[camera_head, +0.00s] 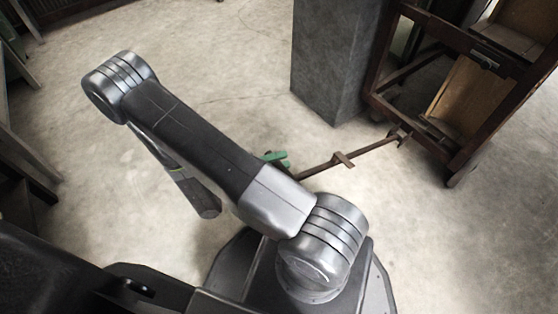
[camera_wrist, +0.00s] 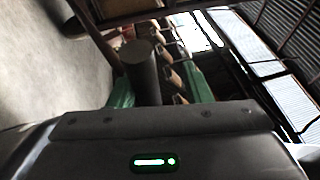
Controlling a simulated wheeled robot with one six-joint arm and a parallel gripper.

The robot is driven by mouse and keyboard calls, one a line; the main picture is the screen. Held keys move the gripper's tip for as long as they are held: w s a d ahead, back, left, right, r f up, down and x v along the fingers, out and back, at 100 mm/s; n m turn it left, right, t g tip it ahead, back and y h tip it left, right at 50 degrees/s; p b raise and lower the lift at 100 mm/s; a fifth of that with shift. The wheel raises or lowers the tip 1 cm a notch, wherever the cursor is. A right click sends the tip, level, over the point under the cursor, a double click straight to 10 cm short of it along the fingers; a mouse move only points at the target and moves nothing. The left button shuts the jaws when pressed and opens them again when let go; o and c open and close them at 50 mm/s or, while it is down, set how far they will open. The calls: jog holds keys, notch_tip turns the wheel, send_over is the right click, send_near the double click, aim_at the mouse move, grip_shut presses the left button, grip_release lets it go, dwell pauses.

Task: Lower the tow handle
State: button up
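The tow handle (camera_head: 340,160) is a thin rusty bar with a short crosspiece partway along it. It runs from the wooden cart down to the left, close above the floor. Its end by a green part (camera_head: 274,157) is partly hidden behind my arm. In the wrist view, green pieces (camera_wrist: 122,94) show on both sides of a dark round part, close in front of my gripper's body. My gripper's fingers are hidden behind my arm in the head view. The wrist view does not clearly show them or whether they hold the handle.
The brown wooden cart (camera_head: 384,101) stands on casters at the upper right. A grey block-like pillar (camera_head: 330,65) stands just left of it. Dark furniture edges line the left side. The concrete floor (camera_head: 235,50) between is clear.

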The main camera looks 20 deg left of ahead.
jog(key=p+v, duration=0.3)
jog(key=v, duration=1)
jog(key=shift+s+a, duration=0.25)
jog(key=shift+a, duration=0.05)
jog(key=shift+d+f, duration=0.15)
jog(key=b+x, duration=0.1)
jog(key=x, duration=0.5)
jog(key=shift+w+d, duration=0.2)
jog(key=shift+w, duration=0.05)
jog(key=shift+w+d, duration=0.3)
jog(key=shift+d, duration=0.2)
jog(key=shift+r, duration=0.3)
